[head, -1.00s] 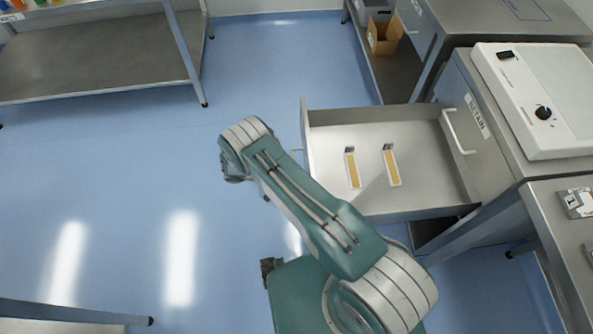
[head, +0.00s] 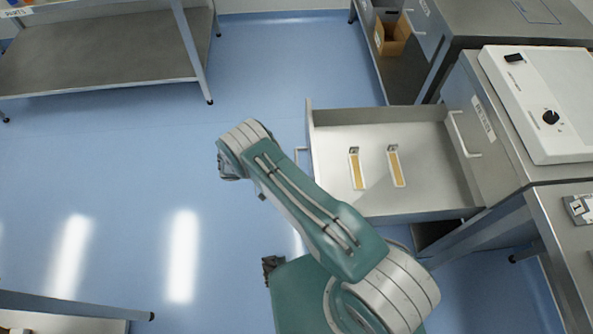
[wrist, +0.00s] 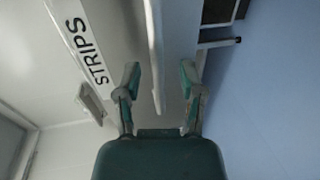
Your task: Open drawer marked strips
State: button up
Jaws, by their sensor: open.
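In the head view a grey metal drawer (head: 430,155) stands pulled far out of its cabinet, with two yellowish strips (head: 356,170) lying inside. In the wrist view the label STRIPS (wrist: 85,50) is on the pale drawer front. My gripper is open, one finger on each side of the bar. I cannot tell whether either touches it. In the head view my arm hides the fingers.
A second drawer front with a handle (head: 464,134) and label is above the open drawer on the cabinet. A white device (head: 545,100) sits on top. A steel shelf table (head: 100,65) stands at the far left. Blue floor (head: 140,155) is clear left of my arm.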

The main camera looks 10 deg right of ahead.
jog(key=v, duration=0.9)
jog(key=shift+a, duration=0.35)
jog(key=shift+w, duration=0.15)
jog(key=w+d+r+y, duration=0.1)
jog(key=d+r+y, duration=0.2)
jog(key=r, duration=0.8)
jog(key=d+r+y, duration=0.3)
jog(key=r, duration=0.8)
jog(key=w+d+r+y, duration=0.1)
jog(key=d+r+y, duration=0.15)
jog(key=r, duration=0.75)
jog(key=s+d+r+t+y, duration=0.2)
jog(key=s+r, duration=0.3)
jog(key=s, duration=0.3)
jog(key=s+d+r+t+y, duration=0.2)
jog(key=s+d+r, duration=0.2)
jog(key=s, duration=0.4)
jog(key=s+d+r+n+t+y, duration=0.1)
jog(key=s+d+r+t+y, duration=0.2)
jog(key=s+r, duration=0.3)
jog(key=shift+s, duration=1.25)
